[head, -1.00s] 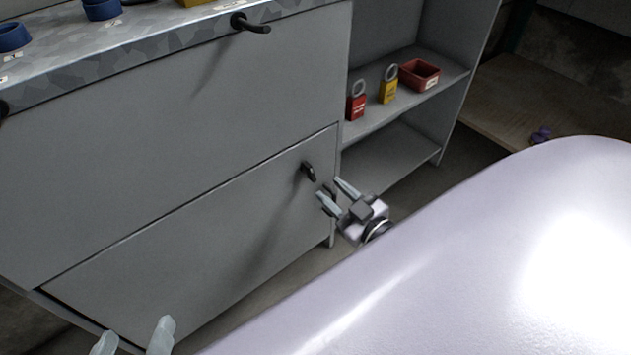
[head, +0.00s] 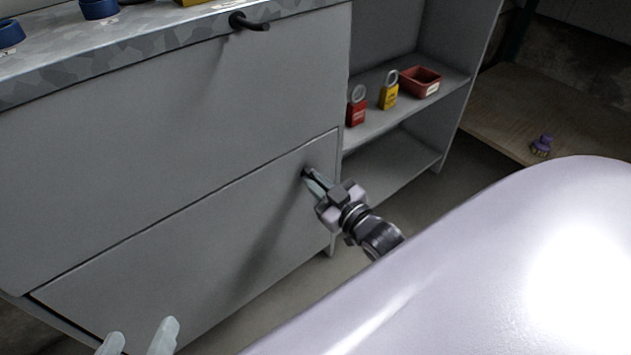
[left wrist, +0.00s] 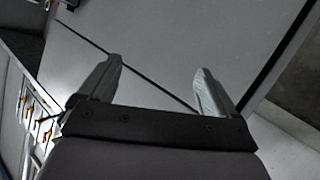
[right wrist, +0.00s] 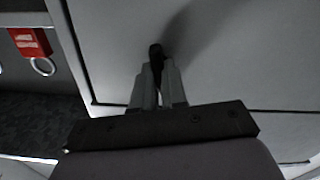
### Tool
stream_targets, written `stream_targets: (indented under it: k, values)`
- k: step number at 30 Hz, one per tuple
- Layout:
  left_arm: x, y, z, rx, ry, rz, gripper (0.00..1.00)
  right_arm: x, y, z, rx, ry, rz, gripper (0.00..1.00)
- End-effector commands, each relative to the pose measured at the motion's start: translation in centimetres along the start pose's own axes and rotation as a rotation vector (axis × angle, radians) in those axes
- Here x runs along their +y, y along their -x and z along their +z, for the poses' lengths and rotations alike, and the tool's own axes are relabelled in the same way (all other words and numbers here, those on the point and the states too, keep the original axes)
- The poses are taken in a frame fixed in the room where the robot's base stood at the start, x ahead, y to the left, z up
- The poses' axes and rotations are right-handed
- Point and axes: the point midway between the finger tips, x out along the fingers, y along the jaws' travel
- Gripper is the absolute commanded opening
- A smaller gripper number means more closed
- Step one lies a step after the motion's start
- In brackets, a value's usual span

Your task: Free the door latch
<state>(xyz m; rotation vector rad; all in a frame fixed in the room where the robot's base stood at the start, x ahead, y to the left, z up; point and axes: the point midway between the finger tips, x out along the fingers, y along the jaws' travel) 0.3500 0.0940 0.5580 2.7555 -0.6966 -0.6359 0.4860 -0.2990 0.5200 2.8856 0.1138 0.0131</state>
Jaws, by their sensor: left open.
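The door latch (head: 306,172) is a small dark handle near the upper right corner of the lower grey door panel (head: 200,240). My right gripper (head: 315,180) reaches it from the right, its fingers close together on the latch. In the right wrist view, the dark latch (right wrist: 156,56) stands between the tips of the right gripper (right wrist: 158,75); part of it is hidden by the fingers. My left gripper (head: 138,338) is open and empty at the bottom left, in front of the panel. The left wrist view shows its fingers (left wrist: 155,82) wide apart.
A dark handle (head: 250,22) juts from the upper edge of the cabinet. The shelf at right holds a red padlock (head: 356,108), a yellow padlock (head: 389,92) and a red bin (head: 420,81). A purple brush-like object (head: 542,145) lies on a wooden board (head: 500,120).

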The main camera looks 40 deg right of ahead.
Motion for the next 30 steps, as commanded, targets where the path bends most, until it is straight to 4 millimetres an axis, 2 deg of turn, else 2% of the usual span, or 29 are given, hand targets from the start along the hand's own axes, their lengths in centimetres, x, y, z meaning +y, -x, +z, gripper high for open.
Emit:
stream_targets:
  k: [6,9,16,26,27,28,30]
  values:
    - [0.1,0.1,-0.3,0.001,-0.004,-0.003,0.92,0.0,-0.1,-0.2,0.001,-0.017,-0.001,0.00]
    - [-0.3,0.6,-0.9,-0.005,-0.031,-0.032,0.92,0.1,-0.1,-0.5,0.000,-0.084,-0.001,0.00]
    - [-1.4,1.6,-0.7,-0.032,-0.089,-0.094,0.92,0.1,-0.1,-0.3,0.000,-0.253,0.000,0.00]
    - [-1.5,1.6,-0.5,-0.033,-0.095,-0.098,0.92,0.0,-0.1,-0.1,0.004,-0.273,0.000,0.00]
    - [-1.5,1.6,-0.5,-0.033,-0.095,-0.098,0.92,0.0,-0.1,-0.1,0.004,-0.273,0.000,0.26]
    - [-1.5,1.6,-0.5,-0.033,-0.095,-0.098,0.92,0.0,-0.1,-0.1,0.004,-0.273,0.000,0.35]
    - [-1.5,1.6,-0.5,-0.033,-0.094,-0.098,0.92,0.1,-0.1,-0.1,0.004,-0.272,0.001,0.38]
